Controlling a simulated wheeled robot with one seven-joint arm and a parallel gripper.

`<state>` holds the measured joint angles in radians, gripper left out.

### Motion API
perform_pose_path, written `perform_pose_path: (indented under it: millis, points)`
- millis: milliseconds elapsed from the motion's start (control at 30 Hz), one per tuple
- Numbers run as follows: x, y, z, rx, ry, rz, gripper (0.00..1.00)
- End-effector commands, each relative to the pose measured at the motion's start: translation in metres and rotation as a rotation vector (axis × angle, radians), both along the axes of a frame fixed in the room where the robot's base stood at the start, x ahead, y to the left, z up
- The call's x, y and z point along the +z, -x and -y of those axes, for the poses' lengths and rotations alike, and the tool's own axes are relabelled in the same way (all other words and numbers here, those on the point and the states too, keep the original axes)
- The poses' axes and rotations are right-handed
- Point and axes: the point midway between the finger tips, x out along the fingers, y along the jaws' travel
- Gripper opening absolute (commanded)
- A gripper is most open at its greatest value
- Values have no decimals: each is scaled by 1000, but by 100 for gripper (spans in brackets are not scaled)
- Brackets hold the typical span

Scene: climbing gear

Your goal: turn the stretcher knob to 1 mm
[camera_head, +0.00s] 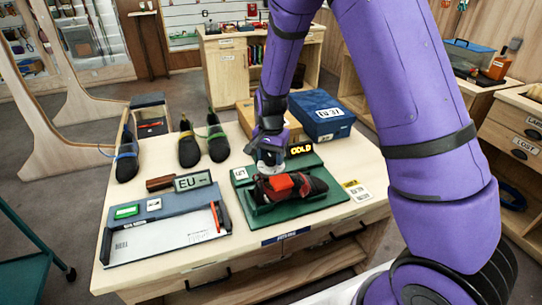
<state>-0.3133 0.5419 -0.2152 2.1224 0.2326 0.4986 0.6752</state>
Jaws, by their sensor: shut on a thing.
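The stretcher (330,194) is a green base on the table, with a dark shoe (312,184) on it and a red block (281,183) among the shoe's parts. My gripper (271,160) points down at the back edge of the stretcher, behind the shoe, and is shut on what appears to be the stretcher knob. The knob is mostly hidden by the gripper. The knob's setting cannot be read. A small white label (240,173) is on the left of the stretcher, and a dark sign reading "COLD" or similar (300,149) stands behind it.
The wooden table (222,268) also holds several dark shoes (189,148) at the back left, a blue box (320,113) at the back, an "EU" sign (193,181), and a grey measuring tray (165,238) at the front left.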

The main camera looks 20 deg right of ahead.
Motion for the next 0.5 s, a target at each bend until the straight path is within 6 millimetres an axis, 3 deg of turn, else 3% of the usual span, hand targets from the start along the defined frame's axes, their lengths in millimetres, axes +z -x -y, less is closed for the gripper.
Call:
perform_pose_path:
  millis: [500]
  points:
    - [0, 0, 0, -34, 0, -1, 27]
